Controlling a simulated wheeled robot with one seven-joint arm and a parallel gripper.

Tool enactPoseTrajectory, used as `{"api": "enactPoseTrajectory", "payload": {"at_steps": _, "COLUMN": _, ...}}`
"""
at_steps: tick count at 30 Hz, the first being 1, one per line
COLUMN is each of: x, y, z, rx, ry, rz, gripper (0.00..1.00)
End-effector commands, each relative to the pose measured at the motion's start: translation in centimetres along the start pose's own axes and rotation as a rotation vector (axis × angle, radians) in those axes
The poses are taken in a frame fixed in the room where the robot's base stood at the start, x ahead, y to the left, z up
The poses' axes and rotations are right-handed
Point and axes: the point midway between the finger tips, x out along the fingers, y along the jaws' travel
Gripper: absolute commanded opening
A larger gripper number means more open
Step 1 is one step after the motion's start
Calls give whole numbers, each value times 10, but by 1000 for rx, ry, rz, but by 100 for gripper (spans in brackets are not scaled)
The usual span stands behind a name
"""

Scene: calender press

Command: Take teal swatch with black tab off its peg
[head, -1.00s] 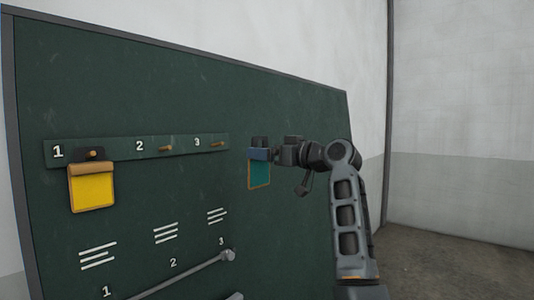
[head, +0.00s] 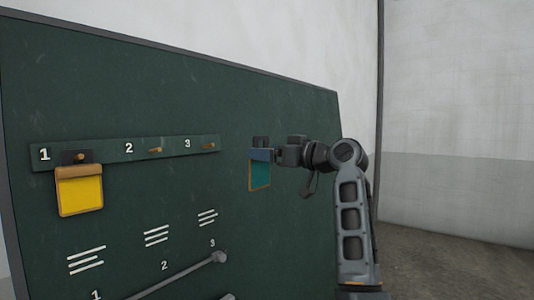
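The teal swatch (head: 259,175) hangs upright from my gripper (head: 261,143), with a blue band along its top and a thin orange-brown edge. My gripper seems shut at its top, where a dark part shows; I cannot tell the black tab from the fingers. The swatch is to the right of the peg strip (head: 110,151), apart from all the pegs. Peg 2 (head: 155,150) and peg 3 (head: 209,147) are bare.
A yellow swatch (head: 81,194) with a tan top and black tab hangs on peg 1 (head: 81,157). The green board (head: 200,95) stands behind everything. A grey rod (head: 185,276) crosses low, by lower numbers. The right side shows open floor (head: 440,240).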

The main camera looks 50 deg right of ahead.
Motion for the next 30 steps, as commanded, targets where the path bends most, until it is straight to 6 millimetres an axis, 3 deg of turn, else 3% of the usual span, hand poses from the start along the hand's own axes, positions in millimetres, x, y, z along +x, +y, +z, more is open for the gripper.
{"api": "enactPoseTrajectory", "payload": {"at_steps": 15, "x": -5, "y": 0, "z": -1, "rx": 0, "ry": 0, "rz": 0, "gripper": 64}}
{"api": "enactPoseTrajectory", "payload": {"at_steps": 30, "x": -40, "y": 0, "z": -1, "rx": 0, "ry": 1, "rz": 0, "gripper": 64}}
